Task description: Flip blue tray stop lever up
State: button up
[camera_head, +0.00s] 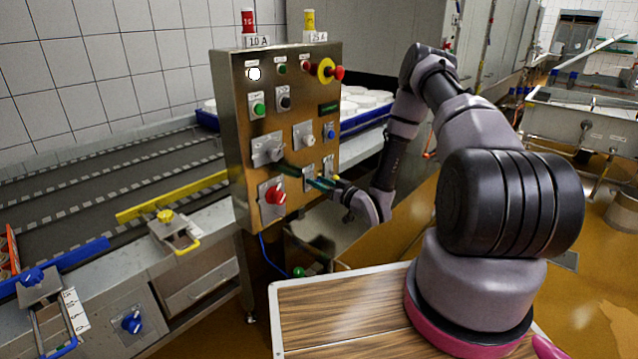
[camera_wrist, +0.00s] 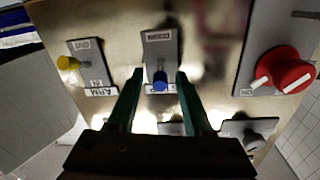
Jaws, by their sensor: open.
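The blue-tipped lever (camera_wrist: 160,82) sits on a small labelled plate (camera_wrist: 158,48) of the metal control panel. In the wrist view it shows between the tips of my open gripper (camera_wrist: 160,82), one green finger on each side. Nothing is held, and I cannot tell whether a finger touches the lever. In the head view my gripper (camera_head: 304,178) is at the lower part of the panel (camera_head: 240,150) and partly hides the lever plates there. Whether the lever points up or down is not clear.
A red rotary knob (camera_wrist: 287,75) is on one side of the lever and a yellow-tipped lever (camera_wrist: 68,63) on the other. The red knob also shows in the head view (camera_head: 275,195). A conveyor (camera_head: 90,180) with a yellow bar (camera_head: 172,195) runs left of the panel.

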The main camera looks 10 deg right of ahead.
grip_shut()
jog(key=shift+w+r+g, duration=0.1)
jog(key=shift+r+g, duration=0.2)
jog(key=shift+g, duration=0.2)
jog(key=shift+r+g+h, duration=0.1)
jog(key=shift+g+h, duration=0.2)
jog(key=shift+h, duration=0.2)
grip_release()
jog(key=v, duration=1)
jog(key=shift+s, duration=0.35)
